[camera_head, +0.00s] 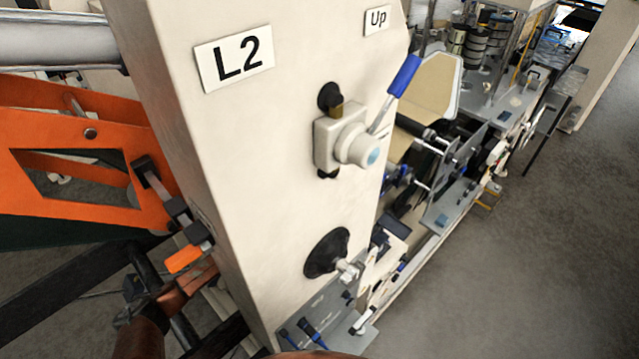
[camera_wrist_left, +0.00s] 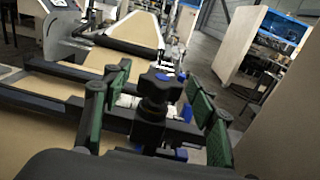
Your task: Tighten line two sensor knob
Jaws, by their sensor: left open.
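A black star-shaped knob (camera_wrist_left: 160,86) shows in the left wrist view, on top of a black stem and block. My left gripper (camera_wrist_left: 155,76) has green finger pads spread on both sides of the knob, with visible gaps; it is open and holds nothing. How far the fingertips are from the knob in depth is hard to tell. In the head view a cream panel (camera_head: 220,160) carries an L2 label (camera_head: 234,59). I cannot pick out that star knob or my left gripper in the head view. My right gripper is not in view.
The panel also bears a blue-handled lever (camera_head: 405,76) on a pale valve body and a black round fitting (camera_head: 327,252) below. An orange machine arm (camera_head: 70,180) stands at left. Open grey floor (camera_head: 540,240) lies at right. Dark rails (camera_wrist_left: 60,105) cross near the knob.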

